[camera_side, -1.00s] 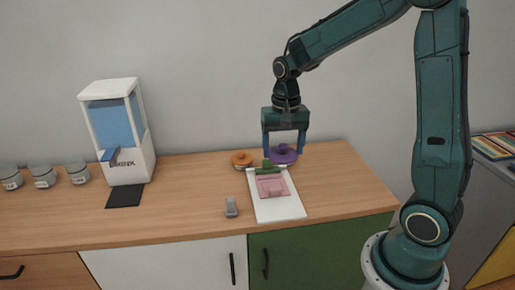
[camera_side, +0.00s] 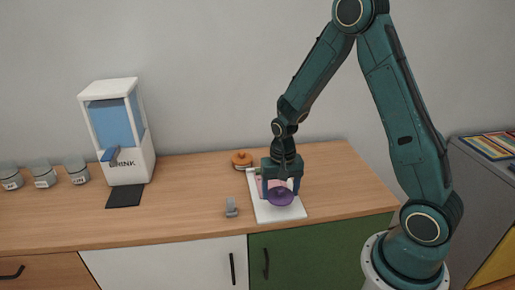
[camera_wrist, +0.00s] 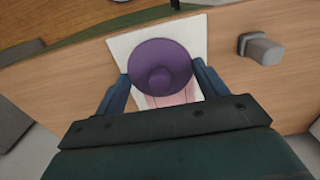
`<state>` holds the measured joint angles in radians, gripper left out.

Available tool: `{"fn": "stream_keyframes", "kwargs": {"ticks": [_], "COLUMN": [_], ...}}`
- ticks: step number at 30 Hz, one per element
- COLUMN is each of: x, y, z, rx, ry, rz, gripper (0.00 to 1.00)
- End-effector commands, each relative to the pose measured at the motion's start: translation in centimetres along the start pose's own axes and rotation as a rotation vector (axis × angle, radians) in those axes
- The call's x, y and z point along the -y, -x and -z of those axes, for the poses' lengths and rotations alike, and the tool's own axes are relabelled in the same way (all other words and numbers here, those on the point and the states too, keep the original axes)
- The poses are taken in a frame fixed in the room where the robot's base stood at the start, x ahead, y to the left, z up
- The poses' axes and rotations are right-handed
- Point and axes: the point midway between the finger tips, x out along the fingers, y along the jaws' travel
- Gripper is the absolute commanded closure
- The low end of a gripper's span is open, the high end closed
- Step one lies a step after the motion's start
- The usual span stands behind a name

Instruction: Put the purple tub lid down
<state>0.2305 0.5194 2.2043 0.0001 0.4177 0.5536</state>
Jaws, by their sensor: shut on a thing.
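The purple tub lid (camera_side: 280,198) is round with a raised knob, and it also shows in the wrist view (camera_wrist: 160,67). My gripper (camera_side: 281,190) is shut on the lid, one finger on each side of it. The lid is over the front part of the white board (camera_side: 292,213) on the wooden counter. I cannot tell whether the lid touches the board. A pink item (camera_wrist: 165,99) lies on the board, partly hidden by the lid and my gripper.
A grey block-like item (camera_side: 231,208) stands left of the board. An orange-lidded tub (camera_side: 241,160) is behind it. A drink dispenser (camera_side: 128,140) and several jars (camera_side: 76,172) stand farther left. The counter right of the board (camera_side: 340,190) is clear.

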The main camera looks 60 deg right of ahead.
Motion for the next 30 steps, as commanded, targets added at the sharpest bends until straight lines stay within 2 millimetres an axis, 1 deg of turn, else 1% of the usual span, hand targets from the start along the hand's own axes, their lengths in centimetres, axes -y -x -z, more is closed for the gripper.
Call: {"fn": "stream_keyframes", "kwargs": {"ticks": [8, 19, 30], "x": [0.0, 0.0, 0.0], "y": [-0.5, -3.6, -3.9], "z": [0.0, -0.1, 0.0], "rx": [0.001, 0.002, 0.0], "ry": [0.0, 0.0, 0.0], "rz": [-0.001, -0.001, 0.0], "gripper": [0.49, 0.49, 0.49]}}
